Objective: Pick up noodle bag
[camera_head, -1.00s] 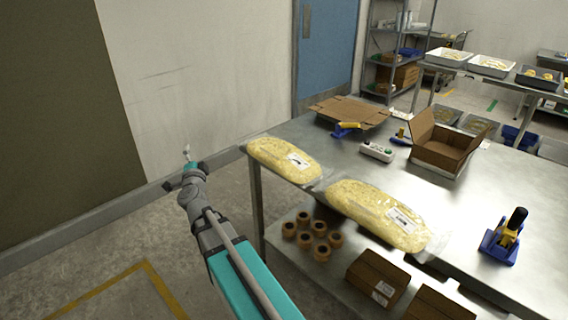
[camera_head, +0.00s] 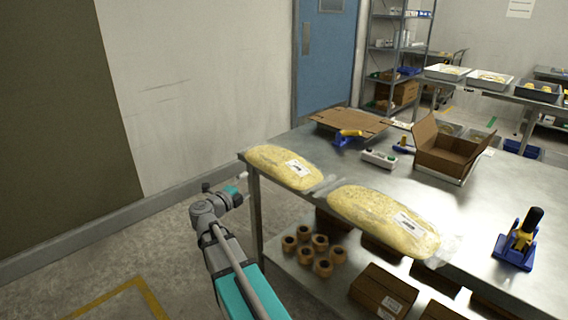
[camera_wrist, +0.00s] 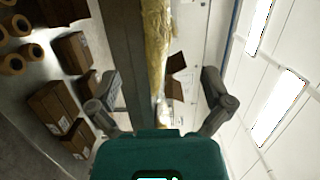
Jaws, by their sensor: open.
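Two clear bags of yellow noodles with white labels lie on the metal table. The farther noodle bag (camera_head: 284,165) lies at the table's left corner; the nearer noodle bag (camera_head: 383,217) lies along the front edge. My gripper (camera_head: 243,183) is just left of the table's corner, off its edge and near the farther bag, not touching it as far as I can see. In the wrist view, my gripper (camera_wrist: 160,88) has its fingers wide apart and empty. A noodle bag (camera_wrist: 155,40) shows edge-on ahead between them; I cannot tell which one.
The metal table (camera_head: 480,205) also bears an open carton (camera_head: 447,150), flattened cardboard (camera_head: 347,124), a switch box (camera_head: 379,158) and a blue tape dispenser (camera_head: 519,240). Tape rolls (camera_head: 320,242) and brown boxes (camera_head: 384,291) sit on the shelf below. Floor left of the table is clear.

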